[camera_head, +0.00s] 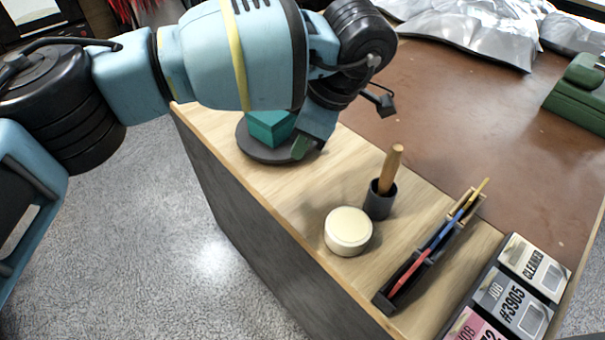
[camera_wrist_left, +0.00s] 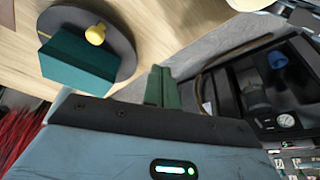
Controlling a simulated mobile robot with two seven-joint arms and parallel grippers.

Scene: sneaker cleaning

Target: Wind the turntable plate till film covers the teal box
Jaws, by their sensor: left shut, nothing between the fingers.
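The teal box (camera_head: 268,127) sits on the dark round turntable plate (camera_head: 252,150) near the bench's left edge. Its visible faces are plain teal. In the left wrist view the teal box (camera_wrist_left: 78,66) covers part of the turntable plate (camera_wrist_left: 121,42), and a yellow knob (camera_wrist_left: 96,34) stands on the plate beside it. In the left wrist view the gripper (camera_wrist_left: 162,86) is shut and empty, apart from the box and knob.
A cream round tin (camera_head: 348,231), a dark cup (camera_head: 380,200) with a wooden handle and a rack (camera_head: 420,262) of coloured sticks stand right of the plate. Labelled boxes (camera_head: 512,300) lie at lower right. The brown mat (camera_head: 450,120) is largely clear.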

